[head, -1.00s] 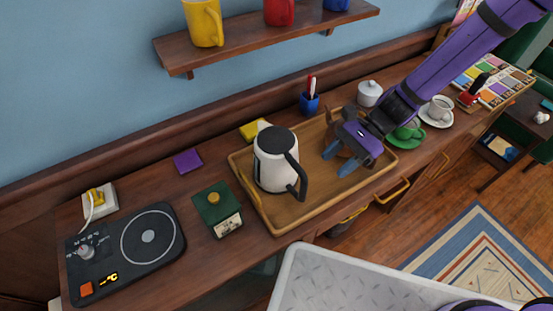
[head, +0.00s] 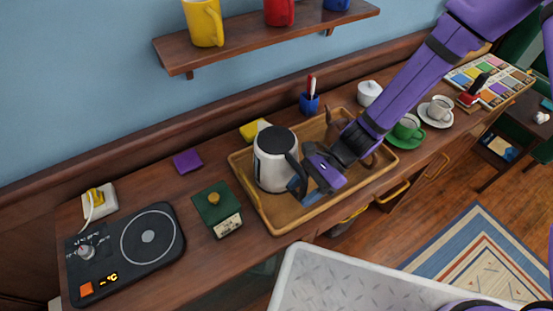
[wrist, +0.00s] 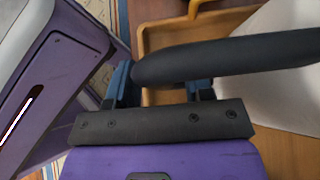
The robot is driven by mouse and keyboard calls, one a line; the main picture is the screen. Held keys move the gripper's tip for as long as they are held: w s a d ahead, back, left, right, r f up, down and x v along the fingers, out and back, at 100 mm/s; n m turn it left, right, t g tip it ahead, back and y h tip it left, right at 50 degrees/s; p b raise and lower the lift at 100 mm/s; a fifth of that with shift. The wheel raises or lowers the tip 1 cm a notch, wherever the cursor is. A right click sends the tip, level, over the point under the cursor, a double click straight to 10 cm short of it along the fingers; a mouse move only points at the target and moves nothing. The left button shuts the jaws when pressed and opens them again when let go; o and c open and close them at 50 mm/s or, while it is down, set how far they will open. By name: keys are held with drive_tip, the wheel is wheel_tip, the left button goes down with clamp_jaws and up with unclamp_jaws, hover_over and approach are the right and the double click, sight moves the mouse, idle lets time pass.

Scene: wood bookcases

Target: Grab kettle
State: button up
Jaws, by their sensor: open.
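The kettle (head: 272,160) is white with a black lid and a black handle, and stands upright on the wooden tray (head: 262,214). My purple gripper (head: 299,183) is at the kettle's right side, by its handle. In the wrist view, the kettle's black handle (wrist: 225,60) runs across in front of the blue fingertips, and my gripper (wrist: 160,85) has its fingers spread apart. The handle's near end lies between or just beyond the fingers; I cannot tell which. The white kettle body (wrist: 285,95) shows at the right. In the head view my gripper covers part of the handle.
A green box (head: 217,208) and a black hotplate (head: 125,250) stand left of the tray. A green cup (head: 407,127) and a white sugar bowl (head: 369,93) stand to the right. A wall shelf (head: 265,35) with mugs hangs above.

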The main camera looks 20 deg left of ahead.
clamp_jaws()
idle(0.4)
